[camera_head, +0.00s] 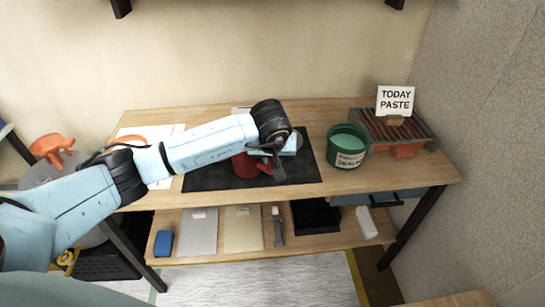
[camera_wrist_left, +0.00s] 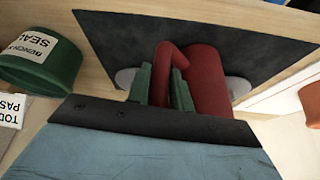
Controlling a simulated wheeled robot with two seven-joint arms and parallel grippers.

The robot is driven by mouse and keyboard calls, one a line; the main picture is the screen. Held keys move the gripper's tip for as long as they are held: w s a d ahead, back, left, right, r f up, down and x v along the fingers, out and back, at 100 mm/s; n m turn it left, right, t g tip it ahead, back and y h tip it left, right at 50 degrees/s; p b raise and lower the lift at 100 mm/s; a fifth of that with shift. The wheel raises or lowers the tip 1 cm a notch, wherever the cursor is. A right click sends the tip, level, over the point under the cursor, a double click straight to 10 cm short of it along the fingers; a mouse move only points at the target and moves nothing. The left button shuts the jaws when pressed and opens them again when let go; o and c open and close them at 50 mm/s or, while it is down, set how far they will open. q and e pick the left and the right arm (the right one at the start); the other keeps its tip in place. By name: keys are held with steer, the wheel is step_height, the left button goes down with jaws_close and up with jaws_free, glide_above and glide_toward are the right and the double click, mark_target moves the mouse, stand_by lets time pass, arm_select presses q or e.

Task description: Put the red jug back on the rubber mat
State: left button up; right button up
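The red jug (camera_head: 244,166) is over the black rubber mat (camera_head: 215,180) on the table, partly hidden by my left arm in the head view. In the left wrist view the jug (camera_wrist_left: 208,80) shows its body and curved handle, with the mat (camera_wrist_left: 200,30) behind it. I cannot tell whether its base touches the mat. My left gripper (camera_head: 274,162) is at the jug's right side. Its two fingers (camera_wrist_left: 160,88) are close on both sides of the handle, seemingly gripping it. My right gripper is not in view.
An orange item (camera_head: 128,140) lies on white sheets at left. The lower shelf (camera_head: 300,245) holds a blue block (camera_head: 163,243) and flat panels.

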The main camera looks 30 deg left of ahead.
arm_select(q)
steer(key=o, duration=0.4)
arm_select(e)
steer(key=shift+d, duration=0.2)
arm_select(q)
steer(key=shift+r, duration=0.25)
steer(key=p+v, duration=0.1)
steer(key=v, duration=1)
steer(key=shift+s+r+p, duration=0.25)
steer(key=shift+r+p, duration=0.05)
steer(key=shift+p, duration=0.05)
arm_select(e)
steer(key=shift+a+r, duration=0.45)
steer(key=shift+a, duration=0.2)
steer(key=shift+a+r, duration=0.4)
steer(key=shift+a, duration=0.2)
arm_select(q)
steer(key=shift+d, duration=0.1)
